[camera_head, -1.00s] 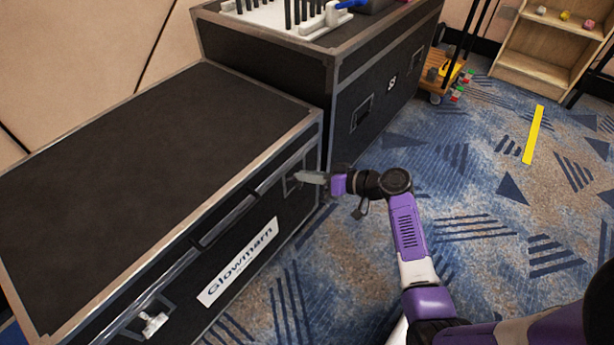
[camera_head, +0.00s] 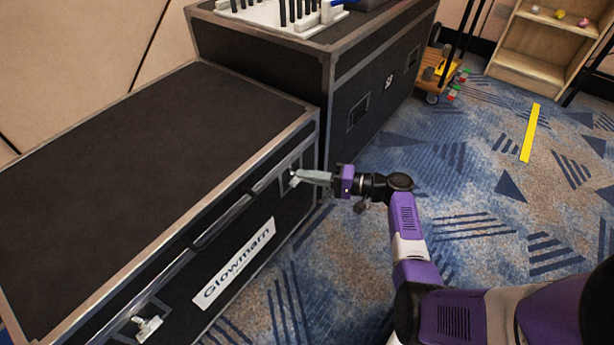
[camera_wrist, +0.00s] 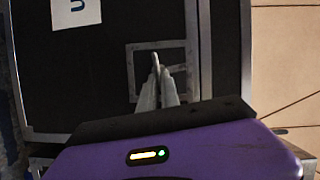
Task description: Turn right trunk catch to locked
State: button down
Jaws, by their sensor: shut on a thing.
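The black trunk (camera_head: 130,150) with metal edges and a white "Glowmarn" label (camera_head: 234,262) stands at the left. The right trunk catch (camera_head: 293,180) is near the trunk's right front corner, largely hidden by my gripper (camera_head: 300,176). My gripper's fingertips are at the catch and shut on it. In the wrist view the shut fingers (camera_wrist: 159,80) reach into the catch's metal frame (camera_wrist: 130,72), with a thin pale piece at their tips. The exact angle of the catch is hard to tell. The left trunk catch (camera_head: 148,326) is a silver piece at the lower left.
A second, taller black case (camera_head: 300,75) stands close behind the trunk, with a white rack (camera_head: 270,15) on top. A wooden shelf (camera_head: 545,50) and a small cart (camera_head: 437,75) are farther back. Patterned carpet (camera_head: 470,200) lies open at the right.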

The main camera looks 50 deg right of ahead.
jog(key=shift+w+a+f+m+t+y, duration=0.15)
jog(key=shift+w+m+t+y, duration=0.2)
jog(key=shift+m, duration=0.35)
jog(key=c, duration=1.6)
grip_release()
jog(key=shift+s, duration=0.1)
jog(key=shift+p+v, duration=0.65)
jog(key=shift+v, duration=3.25)
